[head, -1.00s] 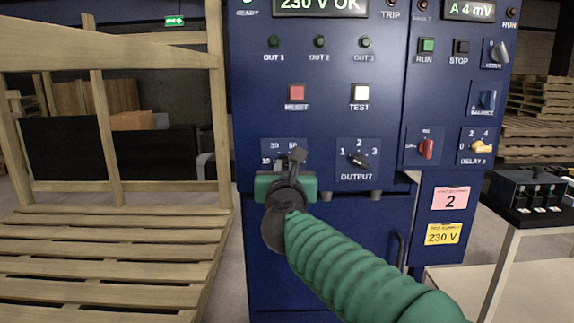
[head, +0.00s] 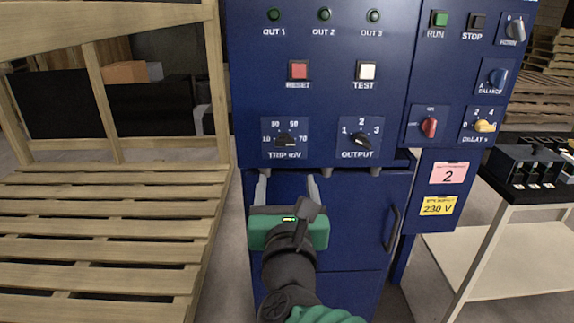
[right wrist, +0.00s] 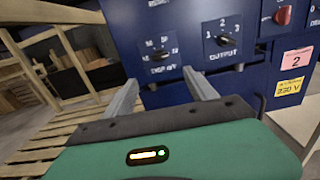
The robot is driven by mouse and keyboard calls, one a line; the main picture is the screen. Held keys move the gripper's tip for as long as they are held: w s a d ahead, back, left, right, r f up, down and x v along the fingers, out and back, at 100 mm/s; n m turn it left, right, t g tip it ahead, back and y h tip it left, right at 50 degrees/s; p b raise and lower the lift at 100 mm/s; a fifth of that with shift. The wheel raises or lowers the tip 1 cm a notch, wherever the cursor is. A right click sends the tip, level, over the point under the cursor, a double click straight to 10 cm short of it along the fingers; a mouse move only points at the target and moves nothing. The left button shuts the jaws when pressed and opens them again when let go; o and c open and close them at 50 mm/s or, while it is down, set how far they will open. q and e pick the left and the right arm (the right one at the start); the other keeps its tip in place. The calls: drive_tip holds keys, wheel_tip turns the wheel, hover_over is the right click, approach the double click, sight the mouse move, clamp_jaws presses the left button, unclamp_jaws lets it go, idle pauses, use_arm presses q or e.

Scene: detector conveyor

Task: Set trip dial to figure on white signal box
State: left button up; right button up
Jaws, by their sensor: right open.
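The trip dial (head: 285,140) is a black knob on the blue cabinet, labelled TRIP mV, with figures from 10 to 70 around it. It also shows in the right wrist view (right wrist: 160,57). I cannot tell clearly which figure its knob points at. My right gripper (head: 288,178), with a green body, is open and empty just below the dial, fingers pointing toward the cabinet. In the right wrist view its fingers (right wrist: 162,80) are apart, below the dial, not around it. No white signal box shows clearly. My left gripper is not in view.
The output dial (head: 361,141) sits right of the trip dial, with the red reset (head: 299,70) and white test (head: 366,70) buttons above. A red knob (head: 429,127) and yellow delay knob (head: 484,126) are further right. A wooden pallet structure (head: 110,225) stands left; a black box (head: 525,172) rests on a trolley right.

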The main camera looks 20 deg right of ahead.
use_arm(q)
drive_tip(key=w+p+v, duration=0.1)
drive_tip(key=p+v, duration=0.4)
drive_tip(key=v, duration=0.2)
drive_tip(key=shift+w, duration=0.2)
use_arm(e)
drive_tip(key=v, duration=0.2)
drive_tip(key=shift+s, duration=0.35)
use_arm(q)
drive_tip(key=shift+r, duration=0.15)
